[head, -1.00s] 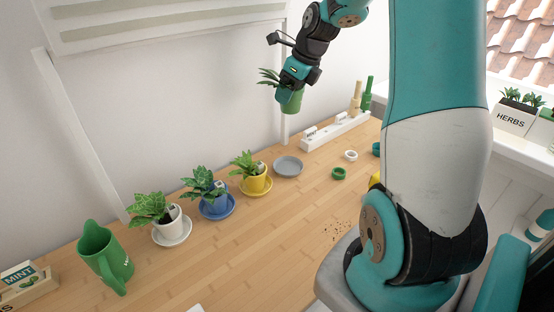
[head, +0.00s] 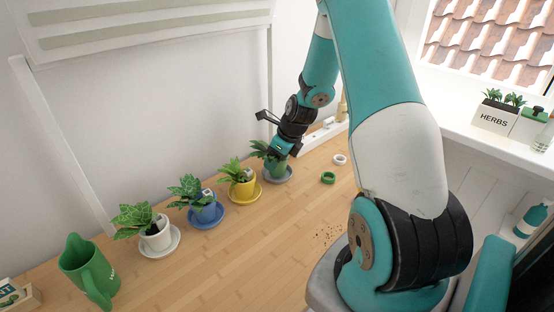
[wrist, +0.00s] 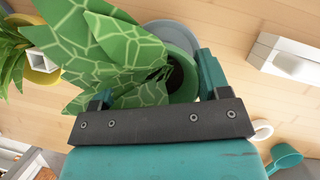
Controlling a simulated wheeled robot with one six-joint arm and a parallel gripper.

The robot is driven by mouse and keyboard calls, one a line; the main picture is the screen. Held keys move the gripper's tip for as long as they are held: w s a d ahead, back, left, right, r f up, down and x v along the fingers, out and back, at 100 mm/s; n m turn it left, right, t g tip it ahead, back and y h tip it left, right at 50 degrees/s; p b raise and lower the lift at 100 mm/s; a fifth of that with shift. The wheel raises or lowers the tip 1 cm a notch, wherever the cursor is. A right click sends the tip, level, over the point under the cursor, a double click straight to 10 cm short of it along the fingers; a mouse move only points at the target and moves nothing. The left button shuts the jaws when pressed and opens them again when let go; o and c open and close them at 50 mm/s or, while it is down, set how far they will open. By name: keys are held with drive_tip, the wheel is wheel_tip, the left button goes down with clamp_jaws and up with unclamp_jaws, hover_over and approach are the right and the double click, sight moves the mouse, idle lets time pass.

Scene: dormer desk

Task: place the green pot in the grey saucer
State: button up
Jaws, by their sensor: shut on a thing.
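The green pot (head: 277,167) with a leafy plant is at the grey saucer (head: 288,177), at the right end of the row of pots in the head view. My gripper (head: 277,153) is shut on the pot from above. In the wrist view the green pot (wrist: 181,75) shows between the fingers, with large patterned leaves over its left side. Part of the grey saucer (wrist: 158,28) shows behind the pot there. The pot looks upright and over the saucer; I cannot tell whether its base touches it.
Left of it stand a yellow pot (head: 243,190), a blue pot (head: 205,211) and a white pot (head: 157,236) on matching saucers, then a green watering can (head: 88,268). The desk's front is mostly clear.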

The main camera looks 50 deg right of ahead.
drive_tip(key=shift+f, duration=0.3)
drive_tip(key=shift+f, duration=0.15)
drive_tip(key=o, duration=1)
